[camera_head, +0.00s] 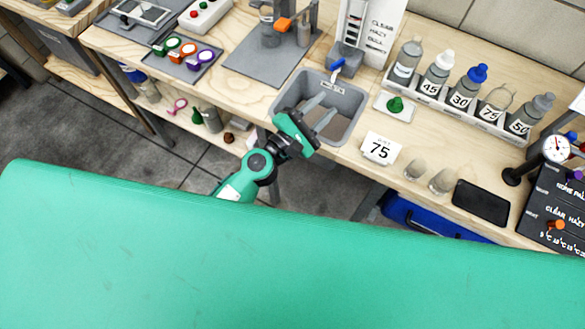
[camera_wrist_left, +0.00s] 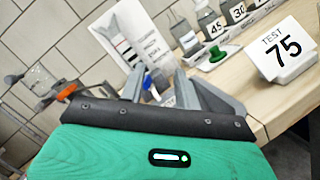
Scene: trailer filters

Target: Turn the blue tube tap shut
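The blue tube tap (camera_head: 338,65) sits low at the front of a grey stand below a tall white card, above the back rim of the grey basin (camera_head: 361,98). In the left wrist view the blue tap (camera_wrist_left: 148,82) shows small between my fingers, partly hidden. My left gripper (camera_head: 327,106) is over the basin, in front of the tap and apart from it. Its two grey fingers (camera_wrist_left: 160,84) are spread with nothing between them. I cannot tell the tap's exact handle position. My right gripper is not in view.
An orange tap (camera_head: 284,24) on a glass apparatus stands to the left. A green-knobbed piece (camera_head: 395,105), a "75" test card (camera_head: 380,148), a rack of labelled bottles (camera_head: 440,100) and two small cups (camera_head: 428,176) stand to the right.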

